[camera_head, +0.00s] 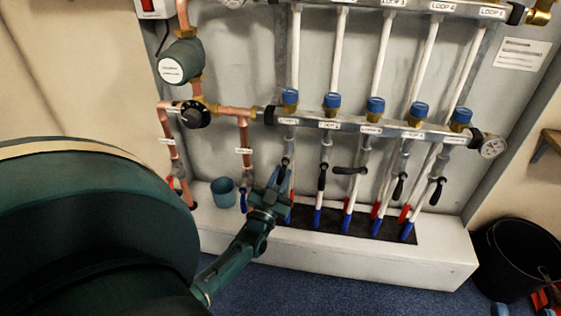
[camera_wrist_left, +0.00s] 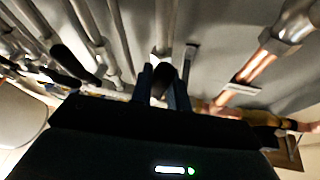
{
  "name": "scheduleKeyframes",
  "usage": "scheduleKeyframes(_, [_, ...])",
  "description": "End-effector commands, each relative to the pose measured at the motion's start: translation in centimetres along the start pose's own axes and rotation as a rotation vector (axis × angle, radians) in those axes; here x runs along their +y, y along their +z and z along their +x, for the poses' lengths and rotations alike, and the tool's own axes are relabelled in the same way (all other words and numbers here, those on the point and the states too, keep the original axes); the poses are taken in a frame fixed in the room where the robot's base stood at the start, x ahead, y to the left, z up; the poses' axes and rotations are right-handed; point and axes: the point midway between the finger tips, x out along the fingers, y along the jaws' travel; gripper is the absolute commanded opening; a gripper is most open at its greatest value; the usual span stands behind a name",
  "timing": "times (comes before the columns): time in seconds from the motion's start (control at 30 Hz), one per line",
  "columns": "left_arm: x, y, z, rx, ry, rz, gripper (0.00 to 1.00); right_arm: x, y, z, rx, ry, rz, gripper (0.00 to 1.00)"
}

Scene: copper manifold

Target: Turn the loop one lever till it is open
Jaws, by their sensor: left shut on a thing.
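The loop one lever (camera_head: 285,162) is black and sits under the leftmost blue cap of the lower manifold bar, in the head view. My left gripper (camera_head: 282,178) is shut on it, with one finger on each side. In the left wrist view the dark lever end (camera_wrist_left: 162,80) shows between the two fingers of the left gripper (camera_wrist_left: 165,88). The fingers hide part of the lever, and its exact angle to the pipe is hard to tell. My right gripper is not in view.
Other black levers hang to the right; the loop three lever (camera_head: 350,170) lies sideways, across its pipe. A blue-handled valve (camera_head: 242,200) and a teal cup (camera_head: 223,192) are close on the left. A black bucket (camera_head: 515,262) stands on the floor at right.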

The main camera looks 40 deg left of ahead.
Motion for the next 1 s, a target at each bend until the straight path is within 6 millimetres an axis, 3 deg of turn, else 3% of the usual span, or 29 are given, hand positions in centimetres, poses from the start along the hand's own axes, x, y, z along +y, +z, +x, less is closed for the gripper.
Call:
scheduleKeyframes(0.4, [1.1, 0.1, 0.1, 0.026, -0.076, -0.186, 0.0, 0.5, -0.9, 0.7, 0.068, -0.005, -0.043, 0.37])
scheduleKeyframes(0.97, [1.2, 0.0, 0.2, 0.031, -0.088, -0.218, 0.0, 0.5, -1.1, 0.8, 0.076, -0.007, -0.048, 0.37])
scheduleKeyframes(1.0, [1.2, 0.0, 0.2, 0.031, -0.088, -0.219, 0.18, 0.5, -1.1, 0.8, 0.075, -0.007, -0.048, 0.37])
